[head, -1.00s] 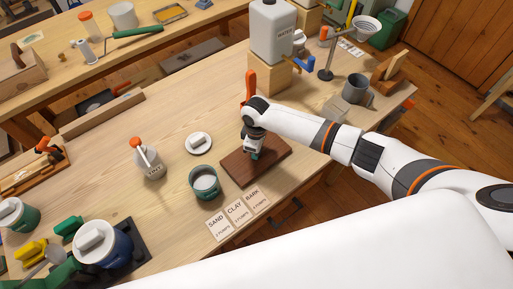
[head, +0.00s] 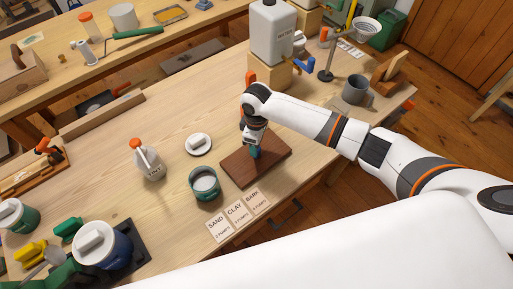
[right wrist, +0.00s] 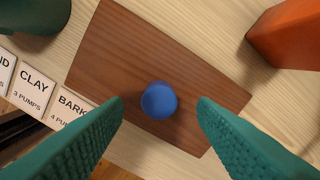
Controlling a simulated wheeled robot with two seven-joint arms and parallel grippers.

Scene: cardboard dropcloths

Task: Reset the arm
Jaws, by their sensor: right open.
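My right gripper (head: 253,153) is above the dark brown wooden board (head: 272,164) on the workbench. In the right wrist view its two teal ribbed fingers (right wrist: 161,103) are spread wide with nothing held between them. A small round blue object (right wrist: 159,100) rests on the board (right wrist: 130,60), between and beyond the fingertips. In the head view the blue object is hidden behind the gripper. My left gripper is not in view.
A green pot (head: 205,184) and cards for sand, clay and bark (head: 236,212) lie beside the board. A white water tank (head: 272,35) on a wooden block (head: 268,72) stands behind. A spray bottle (head: 147,160) and a lid (head: 199,145) are left.

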